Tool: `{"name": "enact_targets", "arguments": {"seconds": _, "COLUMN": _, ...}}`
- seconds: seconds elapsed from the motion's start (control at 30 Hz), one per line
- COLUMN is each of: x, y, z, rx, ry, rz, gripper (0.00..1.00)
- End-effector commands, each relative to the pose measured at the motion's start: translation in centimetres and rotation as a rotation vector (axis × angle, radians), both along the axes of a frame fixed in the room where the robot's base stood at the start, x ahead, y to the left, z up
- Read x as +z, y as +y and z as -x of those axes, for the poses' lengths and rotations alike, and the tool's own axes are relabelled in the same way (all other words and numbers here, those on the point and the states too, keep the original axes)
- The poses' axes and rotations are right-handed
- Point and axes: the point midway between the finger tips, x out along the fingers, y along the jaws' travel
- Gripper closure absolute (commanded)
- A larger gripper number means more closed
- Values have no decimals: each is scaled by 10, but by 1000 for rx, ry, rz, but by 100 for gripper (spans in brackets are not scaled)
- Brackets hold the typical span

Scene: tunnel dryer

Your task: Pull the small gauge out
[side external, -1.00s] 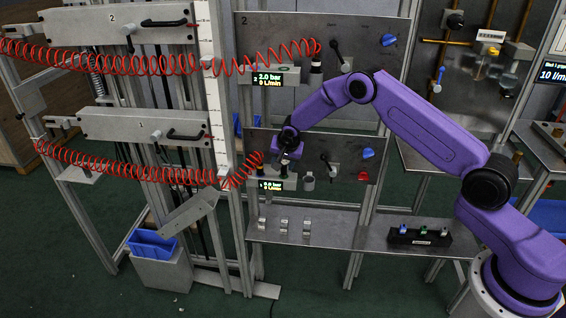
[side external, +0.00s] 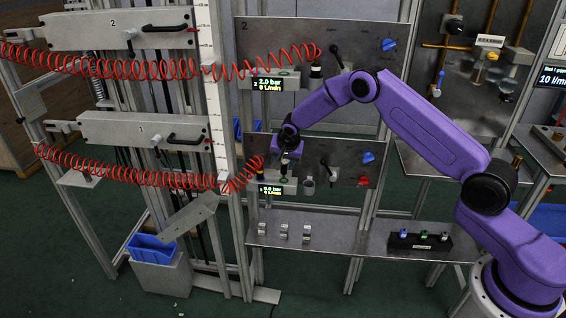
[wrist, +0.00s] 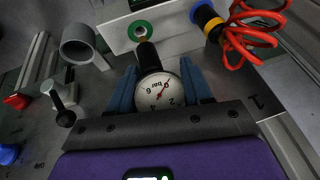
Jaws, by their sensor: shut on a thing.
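The small gauge (wrist: 156,93) has a round white dial marked "bar", a red needle and a black stem. In the wrist view it sits between the two blue fingers of my gripper (wrist: 158,80), which is shut on it. The black stem points at a green-ringed port (wrist: 140,30) on a pale block. The ring's dark hole shows, and the stem end appears just clear of it, though the gap is hard to judge. In the side view my gripper (side external: 289,152) is above the lower display (side external: 270,190); the gauge there is small and partly hidden.
A red coiled hose (wrist: 245,35) with a blue and yellow fitting (wrist: 207,20) is close beside the port. A grey ring holder (wrist: 80,45) and valve handles are on the panel. A shelf below holds several clips (side external: 284,231) and a black block (side external: 420,241).

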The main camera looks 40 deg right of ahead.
Motion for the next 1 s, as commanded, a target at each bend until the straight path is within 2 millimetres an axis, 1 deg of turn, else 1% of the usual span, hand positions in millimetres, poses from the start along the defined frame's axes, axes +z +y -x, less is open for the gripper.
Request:
{"name": "enact_targets", "arguments": {"seconds": 0.17, "x": 8, "y": 0, "z": -1, "rx": -1, "ry": -2, "rz": 0, "gripper": 87}}
{"name": "enact_targets", "arguments": {"seconds": 0.6, "x": 38, "y": 0, "z": 0, "rx": -1, "ry": -2, "rz": 0, "gripper": 87}}
{"name": "enact_targets", "arguments": {"seconds": 0.73, "x": 42, "y": 0, "z": 0, "rx": -1, "ry": 0, "rz": 0, "gripper": 87}}
{"name": "enact_targets", "arguments": {"seconds": 1.0, "x": 43, "y": 0, "z": 0, "rx": 0, "ry": 0, "rz": 0, "gripper": 87}}
